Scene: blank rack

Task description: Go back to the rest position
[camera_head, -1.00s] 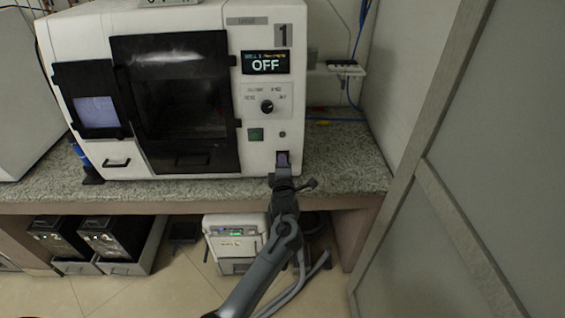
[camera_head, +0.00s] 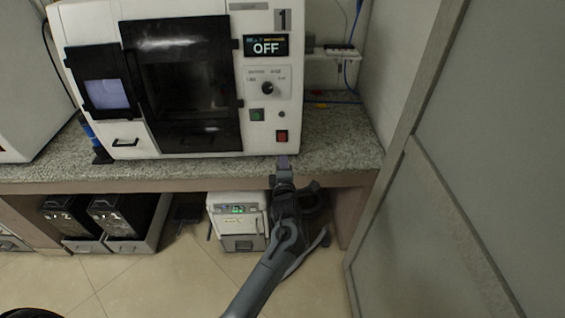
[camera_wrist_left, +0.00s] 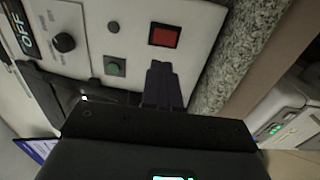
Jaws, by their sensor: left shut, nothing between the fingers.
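My left gripper (camera_head: 283,163) is at the front edge of the counter, just below and in front of the machine's red switch (camera_head: 281,136). Its fingers are shut with nothing between them. In the left wrist view the shut fingers (camera_wrist_left: 162,84) point at the machine's front panel, with the red switch (camera_wrist_left: 164,35) just beyond them and apart from them. The white machine (camera_head: 200,100) stands on the counter and its display (camera_head: 266,46) reads OFF. My right gripper is not in view.
The granite counter (camera_head: 340,150) runs under the machine. A grey panel door (camera_head: 460,150) stands at the right. Below the counter are a white box unit (camera_head: 238,222) and black boxes (camera_head: 120,215). Tiled floor (camera_head: 150,285) is open in front.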

